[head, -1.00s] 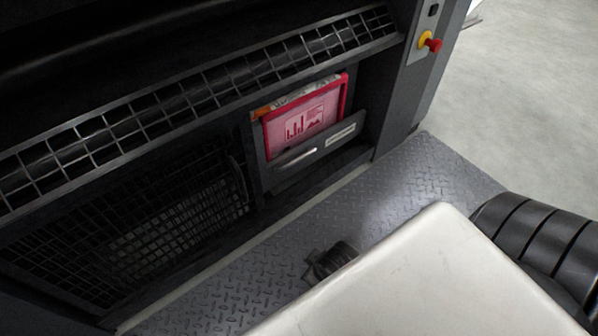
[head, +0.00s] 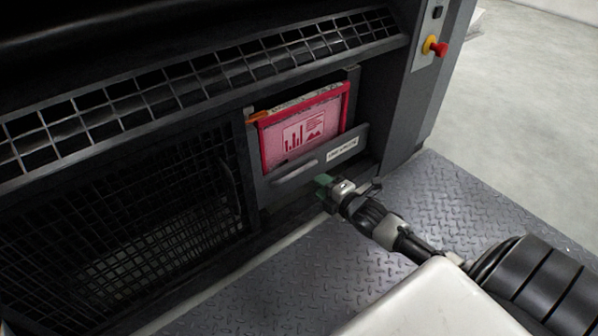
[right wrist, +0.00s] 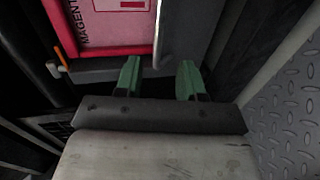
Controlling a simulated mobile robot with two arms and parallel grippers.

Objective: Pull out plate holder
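The plate holder (head: 347,150) is a dark grey front panel with a pale bar handle (head: 293,173) and a white label, set in the machine's face. A pink plate with a red frame (head: 303,131) stands in it; the plate also shows in the right wrist view (right wrist: 112,22). My right gripper (head: 323,186) is just below and right of the handle in the head view. Its green fingers are apart in the right wrist view (right wrist: 158,66), with a grey bar, seemingly the handle, ending near the gap. I see no contact. My left gripper is not in view.
A wire-mesh guard (head: 165,215) is left of the holder, and a mesh strip (head: 200,82) runs above it. A red emergency knob (head: 438,48) is on the machine's right post. The diamond-plate step (head: 440,205) is clear beside my arm.

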